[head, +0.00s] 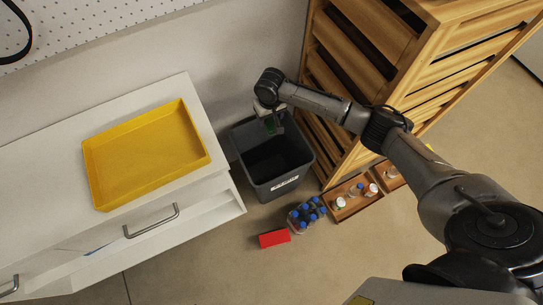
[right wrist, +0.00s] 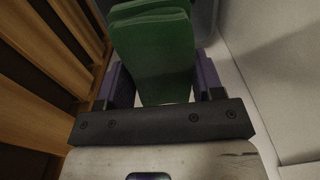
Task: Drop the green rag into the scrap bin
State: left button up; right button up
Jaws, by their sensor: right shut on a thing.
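The green rag (right wrist: 155,52) is folded and held between the purple fingers of my right gripper (right wrist: 155,85), which is shut on it. My left gripper is not in view.
A white cabinet (head: 60,165) with a yellow tray (head: 190,160) on top stands left of the bin. A slatted wooden rack (head: 345,60) stands on the right. Blue-capped bottles (head: 307,212), a red box (head: 274,239) and a wooden crate (head: 352,207) are on the floor in front.

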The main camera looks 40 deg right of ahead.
jog(key=w+d+f+b, duration=0.1)
jog(key=d+f+b, duration=0.1)
jog(key=f+b, duration=0.6)
jog(key=w+d+f+b, duration=0.1)
jog(key=d+f+b, duration=0.1)
jog(key=f+b, duration=0.7)
notch_tip(320, 180, down, 4)
jog(key=shift+w+d+f, duration=0.15)
jog(key=o, duration=1)
jog(key=shift+r+p, duration=3.7)
jog(key=shift+r, duration=3.25)
